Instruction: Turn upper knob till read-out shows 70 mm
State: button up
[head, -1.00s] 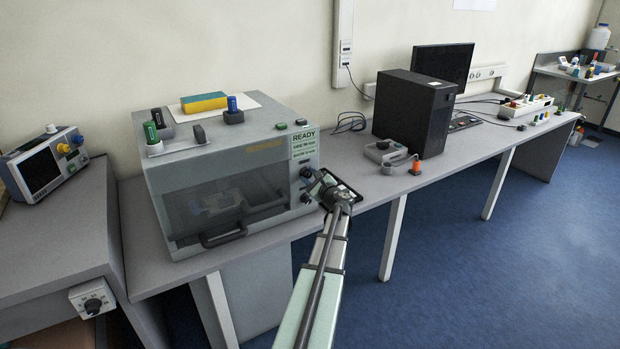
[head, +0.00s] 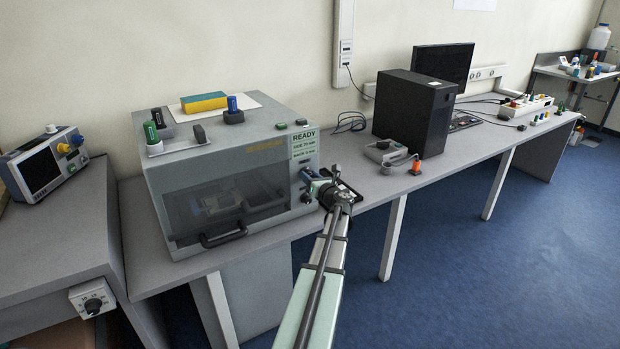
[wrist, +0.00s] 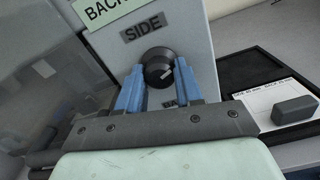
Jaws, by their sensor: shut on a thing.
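The upper knob (wrist: 159,71) is dark and round with a pale pointer line, under a label reading SIDE, on the front of the grey machine (head: 230,215). My gripper (wrist: 158,80) has its two blue fingers on either side of this knob, shut on it. In the head view my gripper (head: 309,177) is at the machine's right front edge and largely covers the knob. The green read-out (head: 305,145) above shows READY and two smaller lines, SIDE and BACK; their numbers are too small to read surely.
A lower knob (head: 306,197) sits just below. A dark tray (head: 345,193) with a white card and a grey block (wrist: 295,110) lies close right of the machine. A black computer case (head: 410,115) stands farther right on the bench.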

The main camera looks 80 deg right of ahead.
jog(key=shift+r+m, duration=0.1)
jog(key=shift+m, duration=0.4)
jog(key=o, duration=1)
jog(key=shift+o, duration=0.2)
jog(key=v, duration=1.3)
jog(key=shift+s+a, duration=0.25)
jog(key=shift+a, duration=0.05)
